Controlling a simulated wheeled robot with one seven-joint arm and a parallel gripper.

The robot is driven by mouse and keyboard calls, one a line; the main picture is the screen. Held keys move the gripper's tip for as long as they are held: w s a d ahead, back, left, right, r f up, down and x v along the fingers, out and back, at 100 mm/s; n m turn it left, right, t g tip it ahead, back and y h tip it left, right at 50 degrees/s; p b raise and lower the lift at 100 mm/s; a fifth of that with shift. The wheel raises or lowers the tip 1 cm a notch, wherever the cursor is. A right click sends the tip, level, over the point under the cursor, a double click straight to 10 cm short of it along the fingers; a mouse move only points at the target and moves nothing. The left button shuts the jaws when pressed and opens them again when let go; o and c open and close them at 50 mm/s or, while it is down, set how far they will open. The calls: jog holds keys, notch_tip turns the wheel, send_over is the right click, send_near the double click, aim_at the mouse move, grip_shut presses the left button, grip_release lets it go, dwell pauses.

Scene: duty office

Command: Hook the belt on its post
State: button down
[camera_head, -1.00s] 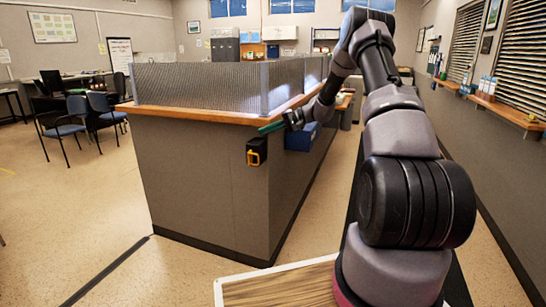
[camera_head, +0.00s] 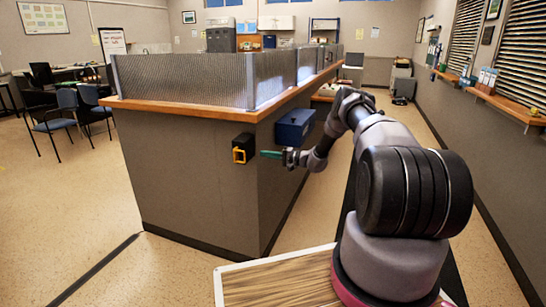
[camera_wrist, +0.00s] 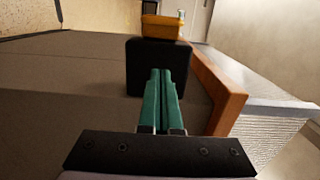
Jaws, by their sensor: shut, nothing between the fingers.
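A black belt housing (camera_head: 243,141) is mounted on the near face of the grey counter, with a yellow belt end (camera_head: 238,156) on it. In the wrist view the black housing (camera_wrist: 140,66) lies straight ahead of the fingertips and the yellow end (camera_wrist: 162,28) sticks out past it. My gripper (camera_head: 263,154) has green fingers pressed together, with nothing between them. It points left at the housing from just to its right; the wrist view shows the fingers (camera_wrist: 161,76) overlapping the housing, and I cannot tell whether they touch. I cannot make out a post.
The counter (camera_head: 190,185) has a wooden top edge (camera_head: 190,110) above the housing, with a ribbed screen (camera_head: 185,80) on it. A blue box (camera_head: 294,127) hangs on its right side, close to my arm. Open floor (camera_head: 75,205) lies left of the counter.

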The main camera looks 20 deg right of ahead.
jog(key=x, duration=0.4)
jog(key=shift+a, duration=0.3)
jog(key=s+a, duration=0.2)
jog(key=shift+s+a, duration=0.3)
jog(key=shift+a, duration=0.05)
jog(key=shift+s, duration=0.1)
